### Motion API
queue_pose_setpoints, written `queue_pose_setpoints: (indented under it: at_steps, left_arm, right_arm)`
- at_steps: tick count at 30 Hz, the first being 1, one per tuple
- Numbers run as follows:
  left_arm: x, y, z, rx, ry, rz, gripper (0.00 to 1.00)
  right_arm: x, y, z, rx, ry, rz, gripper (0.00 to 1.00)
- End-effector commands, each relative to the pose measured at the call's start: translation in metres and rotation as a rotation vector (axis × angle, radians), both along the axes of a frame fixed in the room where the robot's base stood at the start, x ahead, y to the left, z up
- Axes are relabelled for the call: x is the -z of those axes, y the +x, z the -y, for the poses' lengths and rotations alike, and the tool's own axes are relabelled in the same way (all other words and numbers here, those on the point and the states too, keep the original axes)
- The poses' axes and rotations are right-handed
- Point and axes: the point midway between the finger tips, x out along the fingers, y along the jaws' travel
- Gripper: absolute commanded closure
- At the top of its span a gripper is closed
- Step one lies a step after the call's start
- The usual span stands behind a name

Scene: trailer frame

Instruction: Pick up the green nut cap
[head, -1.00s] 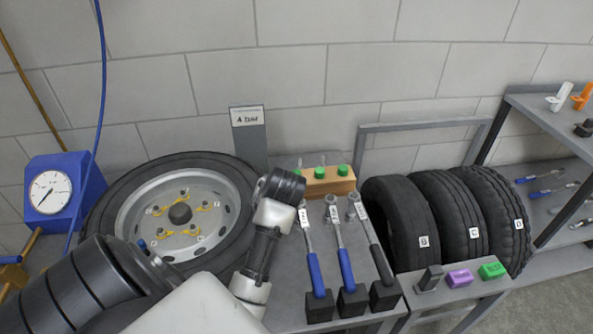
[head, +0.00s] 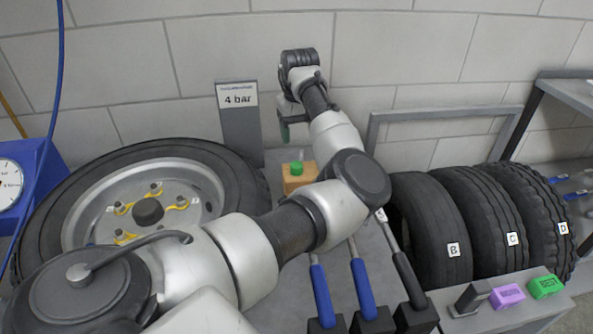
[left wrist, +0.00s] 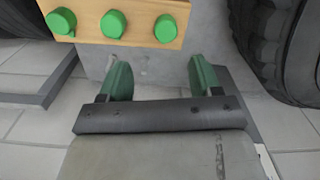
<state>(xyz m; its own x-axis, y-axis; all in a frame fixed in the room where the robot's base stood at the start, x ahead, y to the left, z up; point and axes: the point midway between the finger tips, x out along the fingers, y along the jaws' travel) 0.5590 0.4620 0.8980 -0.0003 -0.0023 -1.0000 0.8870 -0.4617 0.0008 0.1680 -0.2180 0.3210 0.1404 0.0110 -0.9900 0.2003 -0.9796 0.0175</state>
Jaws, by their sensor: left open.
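A wooden block (head: 292,187) stands at the back of the bench, with one green cap (head: 296,168) showing on it; my left arm covers the rest. In the left wrist view the block (left wrist: 145,33) carries three green caps: left (left wrist: 61,21), middle (left wrist: 113,24) and right (left wrist: 166,28). My left gripper (head: 285,132) is above and behind the block in the head view, fingers pointing down. Its two green fingers are apart and empty in the left wrist view (left wrist: 160,80), with the caps beyond the fingertips. My right gripper is not in view.
A wheel (head: 165,165) lies left, near a "4 bar" sign (head: 238,98). Blue-handled wrenches (head: 322,297) stand in front of the block. Several tyres (head: 490,212) stand right, with purple (head: 507,295) and green (head: 546,286) blocks before them.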

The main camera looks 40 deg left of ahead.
Motion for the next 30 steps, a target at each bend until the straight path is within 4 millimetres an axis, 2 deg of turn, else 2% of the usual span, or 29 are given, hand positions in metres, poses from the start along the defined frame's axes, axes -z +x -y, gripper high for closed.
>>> queue_pose_setpoints:
  at_steps: [1, 4, 13, 21, 30]
  left_arm:
    - [0.011, -0.001, 0.0, 0.0, -0.002, -0.003, 0.36]
    - [0.027, -0.001, 0.0, 0.0, 0.0, -0.004, 0.36]
    - [0.054, -0.003, -0.001, -0.002, 0.0, -0.001, 0.36]
    - [0.092, -0.009, -0.004, -0.001, 0.001, 0.0, 0.36]
    - [0.097, -0.008, -0.004, -0.002, 0.002, 0.0, 0.36]
  right_arm:
    - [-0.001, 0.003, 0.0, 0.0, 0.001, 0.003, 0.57]
    - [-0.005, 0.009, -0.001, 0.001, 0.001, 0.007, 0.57]
    - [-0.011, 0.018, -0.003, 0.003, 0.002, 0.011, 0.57]
    - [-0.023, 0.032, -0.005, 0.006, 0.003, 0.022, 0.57]
    - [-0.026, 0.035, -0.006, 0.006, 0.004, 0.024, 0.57]
